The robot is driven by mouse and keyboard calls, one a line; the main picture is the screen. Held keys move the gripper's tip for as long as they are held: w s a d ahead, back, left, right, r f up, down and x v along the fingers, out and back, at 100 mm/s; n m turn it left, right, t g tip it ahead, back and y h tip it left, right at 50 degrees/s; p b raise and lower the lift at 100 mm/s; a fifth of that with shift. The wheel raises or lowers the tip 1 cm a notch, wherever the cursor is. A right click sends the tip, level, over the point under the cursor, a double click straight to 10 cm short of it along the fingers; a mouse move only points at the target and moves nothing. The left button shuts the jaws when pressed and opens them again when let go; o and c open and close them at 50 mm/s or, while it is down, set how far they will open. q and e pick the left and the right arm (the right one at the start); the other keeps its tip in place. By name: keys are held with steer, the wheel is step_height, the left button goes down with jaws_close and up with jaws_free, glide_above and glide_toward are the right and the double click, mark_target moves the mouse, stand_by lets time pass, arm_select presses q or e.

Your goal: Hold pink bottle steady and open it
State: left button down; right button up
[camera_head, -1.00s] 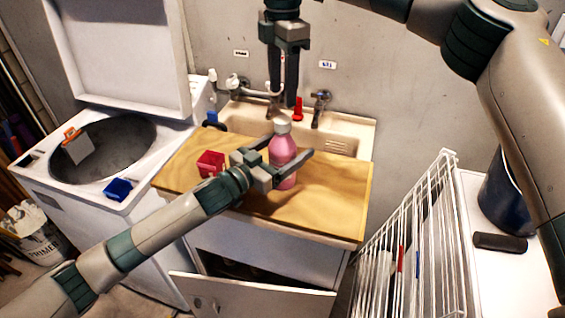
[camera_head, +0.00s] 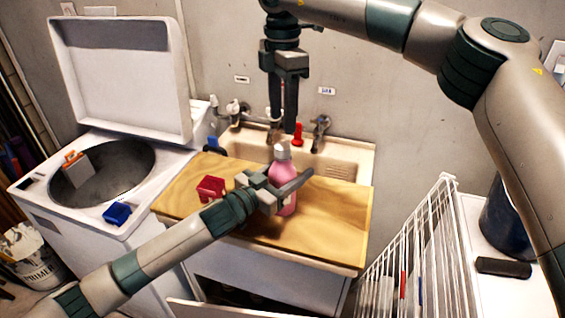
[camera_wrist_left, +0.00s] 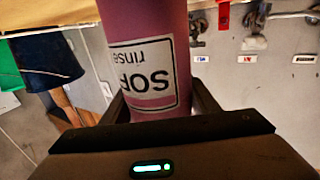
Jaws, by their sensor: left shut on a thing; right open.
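The pink bottle (camera_head: 283,165) with a pale cap (camera_head: 282,148) stands upright on the wooden board (camera_head: 335,215). My left gripper (camera_head: 294,188) is shut around the bottle's body from the left. In the left wrist view the bottle (camera_wrist_left: 160,22) sits between both fingers, with a white label (camera_wrist_left: 142,80) reading "SOF… rinse" upside down. The bottle's top and base are out of that view. My right gripper (camera_head: 282,132) points down, open and empty. Its fingertips appear just above the cap; whether they touch it I cannot tell.
A red block (camera_head: 211,188) sits on the board left of the bottle. The sink (camera_head: 345,160) with taps lies behind. A washer (camera_head: 75,205) with raised lid, holding a blue box (camera_head: 117,213) on top, stands left. A white wire rack (camera_head: 425,250) stands right.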

mark_target(282, 145)
steer(key=shift+m, duration=2.2)
steer(key=shift+f, duration=0.15)
steer(key=shift+f, duration=3.9)
steer(key=c, duration=1.1)
steer(key=shift+n, duration=0.3)
